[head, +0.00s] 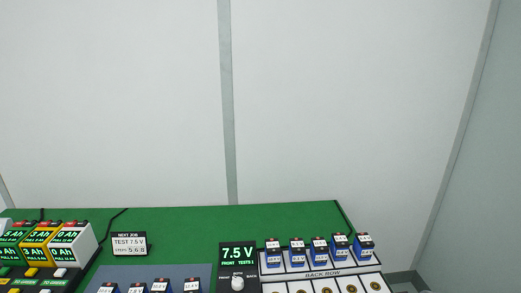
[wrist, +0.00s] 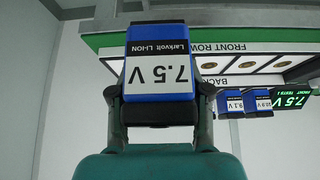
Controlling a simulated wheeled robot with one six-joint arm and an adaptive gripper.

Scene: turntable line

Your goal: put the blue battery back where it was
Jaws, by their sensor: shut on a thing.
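In the wrist view my gripper (wrist: 160,88) is shut on a blue battery (wrist: 160,92). Its white label reads 7.5 V and Larkvolt Li-ION, upside down in the picture. The fingers press on both sides of it, and it is held up clear of the rack. The test rack (wrist: 190,46) shows behind it, with round contacts and the words FRONT ROW. The rack is also in the head view (head: 323,273), with several blue batteries (head: 319,246) along its back row. My gripper and the held battery are not in the head view.
A display (head: 238,253) reads 7.5 V, FRONT, TESTS 1. A grey-blue mat (head: 185,271) has several blue batteries (head: 160,286) at its front. A NEXT JOB sign (head: 129,244) reads TEST 7.5 V. Larger packs (head: 38,240) stand at left. The green table's back (head: 190,220) is mostly clear.

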